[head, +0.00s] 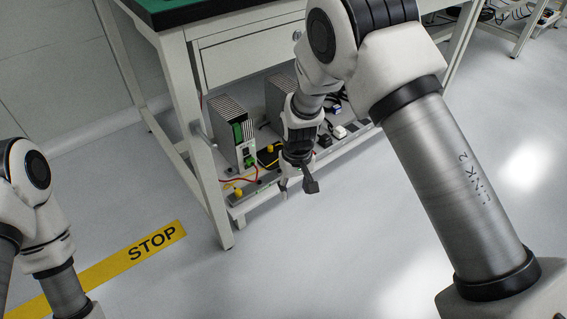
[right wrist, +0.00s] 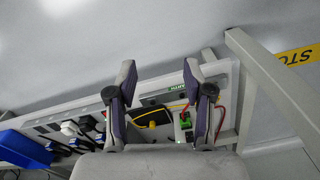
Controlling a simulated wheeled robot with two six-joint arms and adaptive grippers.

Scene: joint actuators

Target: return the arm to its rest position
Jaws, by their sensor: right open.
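My right gripper (head: 297,190) hangs pointing down in front of the workbench's lower shelf in the head view. In the right wrist view its two fingers (right wrist: 158,100) are spread apart with nothing between them. Behind the fingers lie the shelf and its wired devices. My left arm shows at the left edge of the head view, but its gripper is outside the picture.
The workbench (head: 222,60) has a drawer and a white leg close to my right gripper. Its lower shelf holds finned power units (head: 232,132), cables and plugs. A yellow STOP strip (head: 150,245) marks the floor. The floor in front is clear.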

